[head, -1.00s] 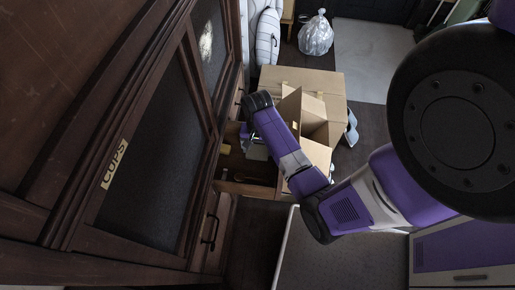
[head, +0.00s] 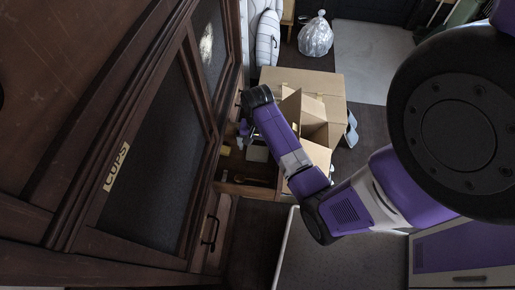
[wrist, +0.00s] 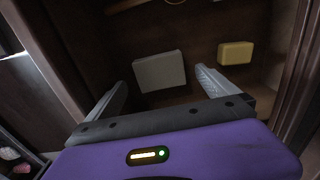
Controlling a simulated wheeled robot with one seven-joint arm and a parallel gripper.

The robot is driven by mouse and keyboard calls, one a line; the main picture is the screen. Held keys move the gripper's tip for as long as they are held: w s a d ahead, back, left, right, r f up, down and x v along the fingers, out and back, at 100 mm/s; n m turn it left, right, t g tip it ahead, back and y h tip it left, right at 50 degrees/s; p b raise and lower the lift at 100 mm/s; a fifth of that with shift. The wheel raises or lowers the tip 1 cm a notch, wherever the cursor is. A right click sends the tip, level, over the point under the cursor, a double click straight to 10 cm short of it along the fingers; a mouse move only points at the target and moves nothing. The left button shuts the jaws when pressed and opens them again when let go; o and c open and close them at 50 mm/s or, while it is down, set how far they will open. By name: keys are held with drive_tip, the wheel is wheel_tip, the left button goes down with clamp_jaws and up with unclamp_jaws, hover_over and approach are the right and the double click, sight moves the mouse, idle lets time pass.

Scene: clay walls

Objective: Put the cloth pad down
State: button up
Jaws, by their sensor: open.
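A pale grey rectangular pad, which looks like the cloth pad (wrist: 160,71), lies in the open drawer (wrist: 205,91), just beyond and between my fingertips in the wrist view. My gripper (wrist: 158,88) is open, with one finger on each side, and nothing shows clamped between them. In the head view the pale pad (head: 257,153) shows inside the drawer (head: 245,189), just below my gripper (head: 246,131). My wrist partly hides the gripper there. I cannot tell whether a finger touches the pad.
A yellow block (wrist: 235,53) lies right of the pad in the drawer. A dark wooden cabinet labelled CUPS (head: 115,165) rises on the left. Open cardboard boxes (head: 305,85) stand behind my arm. A clear plastic bag (head: 316,36) sits on the far floor.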

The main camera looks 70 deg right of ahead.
sight(257, 152)
wheel_tip(257, 152, up, 9)
drive_tip(key=p, duration=0.1)
drive_tip(key=s+a+f+n+t+h, duration=0.1)
drive_tip(key=a+f+n+t+h, duration=0.15)
drive_tip(key=a+n+t, duration=1.05)
drive_tip(key=s+a+r+n+t+y, duration=0.1)
drive_tip(key=s+a+r, duration=0.3)
drive_tip(key=a+r, duration=0.3)
drive_tip(key=s+a+r+n+t+y, duration=0.1)
drive_tip(key=s+a+r, duration=0.3)
drive_tip(key=r, duration=1.2)
drive_tip(key=a+n, duration=0.1)
drive_tip(key=a, duration=0.2)
drive_tip(key=shift+s+a, duration=0.35)
drive_tip(key=shift+a, duration=0.05)
drive_tip(key=shift+y, duration=0.25)
